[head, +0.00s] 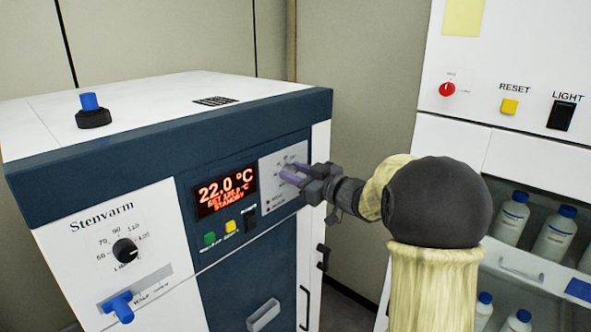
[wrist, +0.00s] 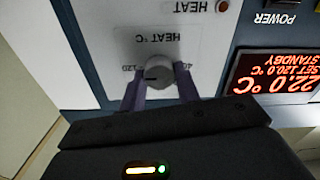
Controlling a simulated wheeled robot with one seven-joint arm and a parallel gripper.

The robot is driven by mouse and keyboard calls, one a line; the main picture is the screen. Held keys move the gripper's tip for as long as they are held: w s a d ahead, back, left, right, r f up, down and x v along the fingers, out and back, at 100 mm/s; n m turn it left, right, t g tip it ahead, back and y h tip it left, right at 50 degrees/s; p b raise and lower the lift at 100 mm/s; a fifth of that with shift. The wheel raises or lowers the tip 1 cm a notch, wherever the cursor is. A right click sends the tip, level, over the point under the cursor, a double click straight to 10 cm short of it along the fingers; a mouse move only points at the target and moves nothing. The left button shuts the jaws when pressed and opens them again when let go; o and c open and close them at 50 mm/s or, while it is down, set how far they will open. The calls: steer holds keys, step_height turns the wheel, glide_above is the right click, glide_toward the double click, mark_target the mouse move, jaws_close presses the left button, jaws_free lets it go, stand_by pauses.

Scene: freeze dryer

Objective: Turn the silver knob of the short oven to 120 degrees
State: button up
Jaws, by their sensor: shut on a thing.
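The short oven (head: 150,105) is a white and dark blue cabinet marked Stenvarm. Its silver knob (wrist: 158,72) sits on a white panel marked HEAT °C, upside down in the wrist view. My gripper (head: 290,174) reaches the panel from the right, and its purple fingers (wrist: 160,92) stand on both sides of the knob, shut on it. The fingers hide the knob in the head view. The red display (head: 227,191) reads 22.0 °C, SET 120.0 °C, STANDBY; it also shows in the wrist view (wrist: 275,78).
A black dial (head: 125,250) and a blue handle (head: 120,305) are on the oven's left front. Green (head: 210,239) and yellow (head: 231,226) buttons sit under the display. A taller cabinet with a RESET button (head: 510,106) and bottles (head: 512,218) stands at right.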

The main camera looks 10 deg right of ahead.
steer(key=shift+f, duration=0.15)
steer(key=o, duration=1)
steer(key=b+v, duration=0.6)
steer(key=v, duration=1.1)
steer(key=shift+s+d+b, duration=0.15)
steer(key=shift+b, duration=0.2)
